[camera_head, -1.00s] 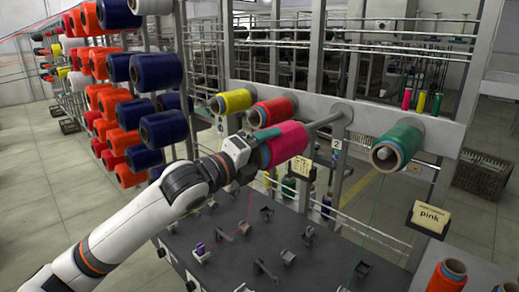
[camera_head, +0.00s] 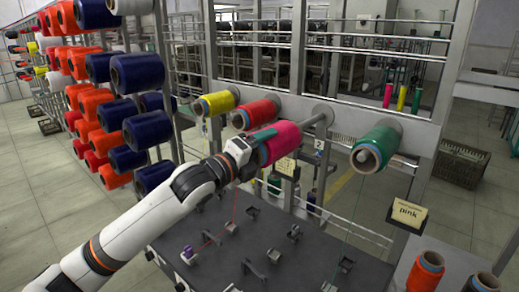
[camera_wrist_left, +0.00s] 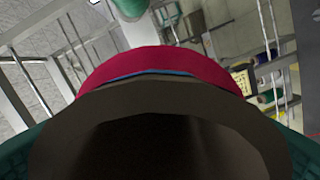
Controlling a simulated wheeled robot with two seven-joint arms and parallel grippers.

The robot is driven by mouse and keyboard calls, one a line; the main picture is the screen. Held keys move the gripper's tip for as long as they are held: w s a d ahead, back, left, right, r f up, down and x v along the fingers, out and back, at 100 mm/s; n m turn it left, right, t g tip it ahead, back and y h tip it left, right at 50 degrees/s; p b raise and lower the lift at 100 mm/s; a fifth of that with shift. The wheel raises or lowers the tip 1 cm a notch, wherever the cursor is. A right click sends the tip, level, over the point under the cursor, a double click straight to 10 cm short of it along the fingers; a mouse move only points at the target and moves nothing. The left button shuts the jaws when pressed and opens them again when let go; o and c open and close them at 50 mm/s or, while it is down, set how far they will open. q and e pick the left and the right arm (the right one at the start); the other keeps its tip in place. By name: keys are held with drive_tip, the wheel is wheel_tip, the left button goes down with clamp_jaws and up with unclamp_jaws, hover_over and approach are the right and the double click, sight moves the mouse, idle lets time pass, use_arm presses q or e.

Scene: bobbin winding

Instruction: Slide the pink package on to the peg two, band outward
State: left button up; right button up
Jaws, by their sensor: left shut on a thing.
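The pink package (camera_head: 283,141) is in my left gripper (camera_head: 262,138), whose teal fingers are shut on it. Peg two (camera_head: 316,119) is a grey bar on the rail above the "2" label (camera_head: 319,145). My right gripper is not in view.
A red package (camera_head: 254,114) and a yellow package (camera_head: 215,103) sit on pegs to the left, a green package (camera_head: 376,146) to the right. A "pink" card (camera_head: 408,213) stands at the right. The dark machine top (camera_head: 300,262) with small fittings lies below.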

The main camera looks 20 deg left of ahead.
use_arm(q)
drive_tip(key=shift+p+x, duration=0.55)
drive_tip(key=shift+x, duration=0.25)
drive_tip(key=shift+p+x, duration=1)
drive_tip(key=shift+x, duration=0.95)
drive_tip(key=shift+w+d, duration=0.1)
drive_tip(key=shift+w, duration=0.15)
drive_tip(key=shift+r, duration=0.1)
drive_tip(key=shift+w+d+p, duration=0.15)
drive_tip(key=shift+w+p, duration=0.2)
drive_tip(key=shift+w, duration=0.2)
drive_tip(key=shift+p+x, duration=0.6)
drive_tip(key=shift+x, duration=1.8)
